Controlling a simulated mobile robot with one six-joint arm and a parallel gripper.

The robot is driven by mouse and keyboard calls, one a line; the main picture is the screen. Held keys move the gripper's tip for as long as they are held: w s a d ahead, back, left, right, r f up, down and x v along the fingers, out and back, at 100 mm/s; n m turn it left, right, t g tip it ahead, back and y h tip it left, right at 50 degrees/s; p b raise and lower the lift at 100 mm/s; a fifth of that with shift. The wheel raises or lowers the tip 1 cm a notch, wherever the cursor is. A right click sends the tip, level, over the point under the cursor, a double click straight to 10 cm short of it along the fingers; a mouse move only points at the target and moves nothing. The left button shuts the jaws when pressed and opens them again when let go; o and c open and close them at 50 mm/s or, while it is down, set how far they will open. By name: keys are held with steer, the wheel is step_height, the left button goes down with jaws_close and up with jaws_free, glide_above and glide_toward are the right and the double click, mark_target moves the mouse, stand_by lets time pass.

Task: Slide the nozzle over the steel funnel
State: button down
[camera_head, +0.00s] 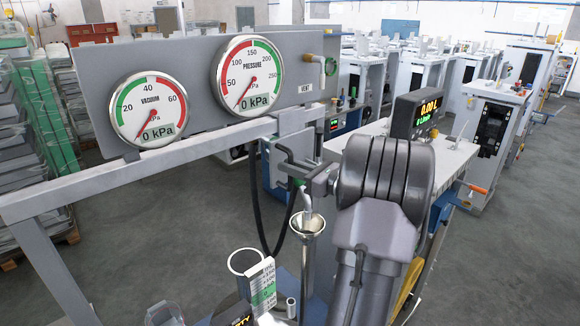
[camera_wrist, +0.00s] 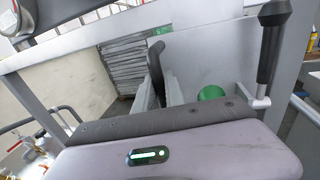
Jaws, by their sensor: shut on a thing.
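The steel funnel (camera_head: 307,224) stands upright with its wide mouth up, in the lower middle of the head view. The nozzle (camera_head: 306,199) has its metal spout pointing down at the funnel's mouth; whether the tip is inside the rim or just above it, I cannot tell. My gripper (camera_head: 321,182) is shut on the nozzle's upper part, above the funnel. In the wrist view my gripper (camera_wrist: 164,92) has its fingers on either side of a dark curved part, the nozzle's handle or hose. The funnel cannot be made out there.
A black hose (camera_head: 264,210) loops down left of the funnel. A grey panel with a vacuum gauge (camera_head: 149,110) and a pressure gauge (camera_head: 249,76) stands behind. A clear cylinder (camera_head: 244,262) and a label card (camera_head: 262,285) stand close at the funnel's lower left.

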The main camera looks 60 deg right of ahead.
steer(key=shift+d, duration=0.1)
steer(key=c, duration=1.6)
jaws_free()
steer(key=shift+s, duration=0.1)
steer(key=shift+o, duration=1)
steer(key=shift+d, duration=0.2)
steer(key=shift+a, duration=0.1)
steer(key=s+a+p, duration=0.1)
steer(key=s+a, duration=0.1)
steer(key=s, duration=1.5)
steer(key=shift+s, duration=0.15)
